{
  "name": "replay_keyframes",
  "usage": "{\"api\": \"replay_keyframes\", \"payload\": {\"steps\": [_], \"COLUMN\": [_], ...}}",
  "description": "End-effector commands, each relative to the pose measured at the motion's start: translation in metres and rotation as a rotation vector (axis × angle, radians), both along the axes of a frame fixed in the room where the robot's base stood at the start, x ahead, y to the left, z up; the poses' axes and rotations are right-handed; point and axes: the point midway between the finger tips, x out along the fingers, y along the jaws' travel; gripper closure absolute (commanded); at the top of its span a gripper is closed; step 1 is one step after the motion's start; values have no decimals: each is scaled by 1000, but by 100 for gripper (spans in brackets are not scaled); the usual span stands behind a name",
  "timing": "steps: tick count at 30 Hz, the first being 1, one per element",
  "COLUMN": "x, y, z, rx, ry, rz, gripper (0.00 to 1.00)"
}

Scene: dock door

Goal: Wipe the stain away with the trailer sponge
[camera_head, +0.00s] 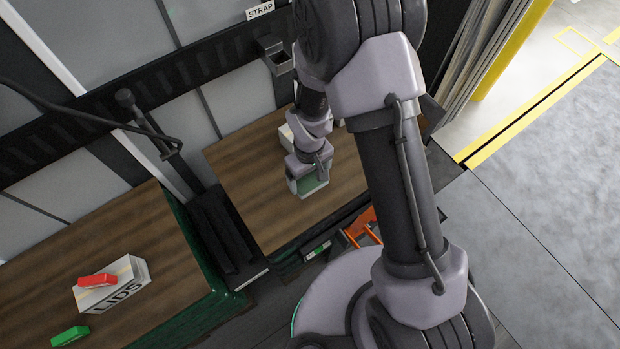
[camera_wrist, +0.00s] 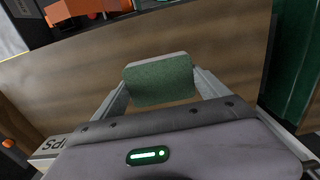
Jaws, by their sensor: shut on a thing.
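My gripper (camera_head: 308,178) is shut on a green sponge with a pale backing (camera_head: 313,187), low over the right wooden worktop (camera_head: 240,170). In the wrist view, the sponge (camera_wrist: 160,82) sits between the two fingers of my gripper (camera_wrist: 160,88), its green face showing. Whether the sponge touches the wood I cannot tell. I can make out no stain in either view; part of the worktop is hidden behind my arm and gripper.
A pale box (camera_head: 287,136) stands behind my gripper. A left worktop (camera_head: 40,285) holds a LIDS box (camera_head: 122,292), a red item (camera_head: 98,280) and a green item (camera_head: 70,336). An orange object (camera_head: 362,225) is by the front edge. A dark post (camera_head: 150,130) stands between worktops.

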Motion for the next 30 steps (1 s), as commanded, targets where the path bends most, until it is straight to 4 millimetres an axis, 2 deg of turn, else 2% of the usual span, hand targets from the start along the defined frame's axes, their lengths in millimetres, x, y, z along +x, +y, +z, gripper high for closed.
{"api": "replay_keyframes", "payload": {"steps": [1,12,30], "x": [1,7,7], "y": [0,3,3], "z": [7,38,39], "rx": [1,0,0], "ry": [-1,-2,0], "rz": [0,-4,-5], "gripper": [53,53,53]}}
